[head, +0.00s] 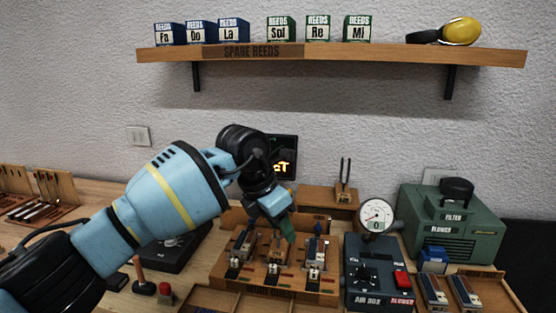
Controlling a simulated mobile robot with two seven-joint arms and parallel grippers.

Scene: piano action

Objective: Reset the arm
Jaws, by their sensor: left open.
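My left arm (175,200) is light blue with a yellow stripe and black joints. It comes in from the left and reaches over the workbench to the middle. My left gripper (287,227) is open and points down above the middle of a wooden rack (265,284) with several small reed assemblies. A green part shows at its fingertips; I cannot tell whether it belongs to the gripper or touches the rack. The arm hides part of a dark display (283,157) on the wall behind. My right gripper is out of view.
A grey air box (375,272) with a round gauge (376,215) stands right of the rack. A green blower (452,228) is at the back right. A shelf (350,54) with several reed boxes hangs above. A small hammer (143,279) is left of the rack.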

